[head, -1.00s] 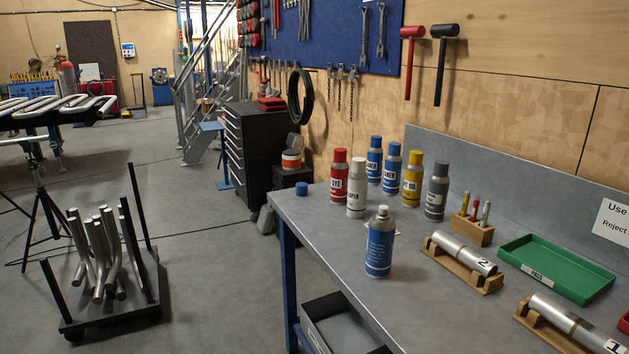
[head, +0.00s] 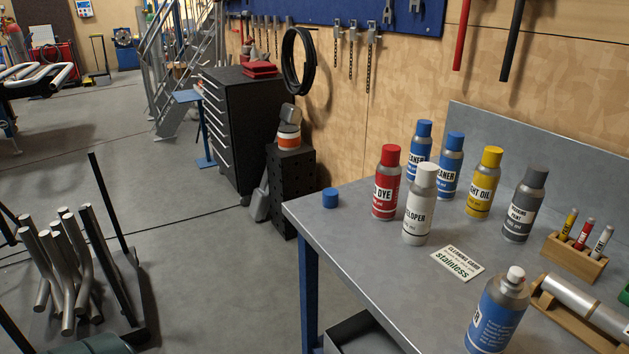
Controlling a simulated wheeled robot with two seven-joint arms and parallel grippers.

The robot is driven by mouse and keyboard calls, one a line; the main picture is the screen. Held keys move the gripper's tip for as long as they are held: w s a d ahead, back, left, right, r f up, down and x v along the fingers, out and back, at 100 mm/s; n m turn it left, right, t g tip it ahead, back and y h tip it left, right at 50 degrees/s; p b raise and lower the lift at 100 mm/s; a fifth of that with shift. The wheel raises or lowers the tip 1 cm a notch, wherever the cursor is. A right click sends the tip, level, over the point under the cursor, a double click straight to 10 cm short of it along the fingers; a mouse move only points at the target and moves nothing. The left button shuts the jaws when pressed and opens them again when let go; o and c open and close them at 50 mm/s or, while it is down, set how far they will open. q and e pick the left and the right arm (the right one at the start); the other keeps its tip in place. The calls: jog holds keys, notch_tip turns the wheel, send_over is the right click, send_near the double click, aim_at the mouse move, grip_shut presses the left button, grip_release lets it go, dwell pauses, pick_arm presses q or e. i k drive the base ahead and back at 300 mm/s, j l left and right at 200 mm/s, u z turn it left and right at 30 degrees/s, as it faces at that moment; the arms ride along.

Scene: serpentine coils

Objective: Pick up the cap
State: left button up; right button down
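The blue cap (head: 330,197) stands by itself on the grey workbench (head: 345,245), close to its far left corner. A blue spray can (head: 497,312) without a cap, its white nozzle showing, stands at the lower right of the head view. Neither of my grippers is in view.
Capped cans stand right of the cap: red (head: 386,185), white (head: 420,205), two blue, yellow (head: 483,183) and grey (head: 524,205). A cleaning card (head: 457,263) lies before them. A marker block (head: 574,257) stands right. Bench surface around the cap is clear.

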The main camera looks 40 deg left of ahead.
aim_at(330, 195)
jog(key=i+j, duration=0.1)
jog(key=j, duration=0.3)
jog(key=i+j, duration=0.1)
jog(key=j, duration=0.25)
jog(key=i+j, duration=0.1)
jog(key=j, duration=0.3)
jog(key=i+j, duration=0.1)
jog(key=j, duration=0.3)
